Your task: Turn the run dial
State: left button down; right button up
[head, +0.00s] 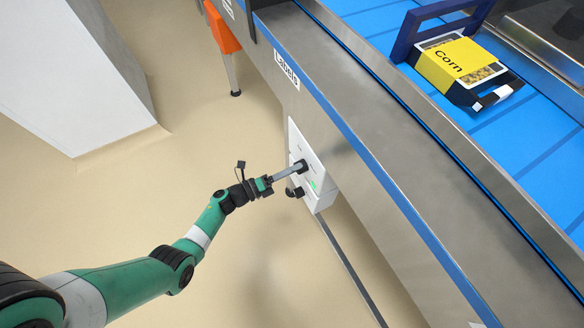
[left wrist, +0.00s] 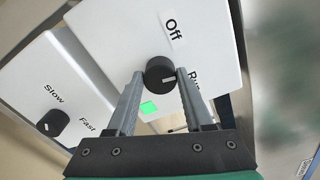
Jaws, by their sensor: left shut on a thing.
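The run dial (left wrist: 158,70) is a round black knob on a white panel with an "Off" label (left wrist: 171,25) and a label starting "R", partly hidden by a finger. Its white mark points right, toward the partly hidden label. My left gripper (left wrist: 160,77) has its two grey fingers shut on the dial, one on each side. In the head view, my left gripper (head: 297,169) reaches the dial (head: 303,165) on the machine's side. My right gripper is not in view.
A second black knob (left wrist: 53,122), marked "Slow" and "Fast", sits on a neighbouring white panel. A green light (left wrist: 148,108) is lit beside the run dial. A "Corn" tray (head: 459,64) lies on the blue belt (head: 545,150) above. The floor left of the machine is mostly clear.

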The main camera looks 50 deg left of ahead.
pick_arm(q)
jog(key=n+p, duration=0.1)
jog(key=n, duration=0.8)
jog(key=shift+p, duration=0.3)
jog(key=shift+n, duration=0.3)
jog(key=shift+c, duration=1.5)
grip_release()
jog(key=shift+f, duration=0.1)
jog(key=p+v, duration=0.3)
jog(key=v, duration=0.8)
jog(key=shift+s, duration=0.3)
jog(key=shift+a, duration=0.15)
